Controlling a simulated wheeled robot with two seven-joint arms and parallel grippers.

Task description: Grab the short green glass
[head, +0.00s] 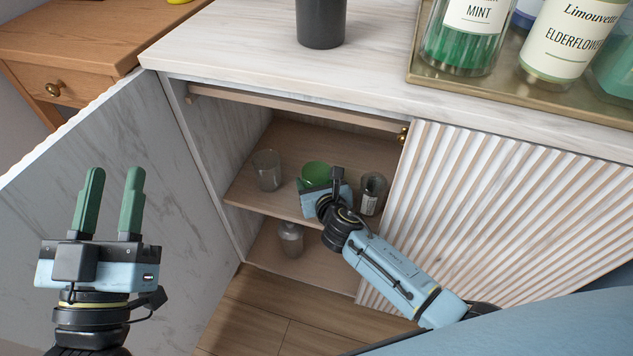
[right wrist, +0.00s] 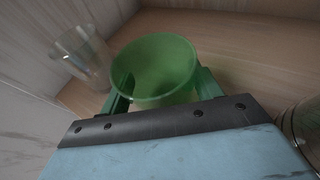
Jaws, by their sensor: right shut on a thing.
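The short green glass (head: 315,174) stands on the upper shelf inside the open cabinet. In the right wrist view the green glass (right wrist: 155,68) sits between the fingers of my right gripper (right wrist: 158,95), which are shut on its sides. In the head view my right gripper (head: 318,186) reaches into the cabinet and hides the lower part of the glass. My left gripper (head: 108,205) is open and empty, outside the cabinet at the left, in front of the open door.
A clear glass (head: 267,170) stands left of the green glass, and a jar (head: 372,193) stands close to its right. A bottle (head: 291,240) is on the lower level. The ribbed right door (head: 500,200) is closed; the left door (head: 110,150) is open. A tray (head: 480,95) with bottles sits on top.

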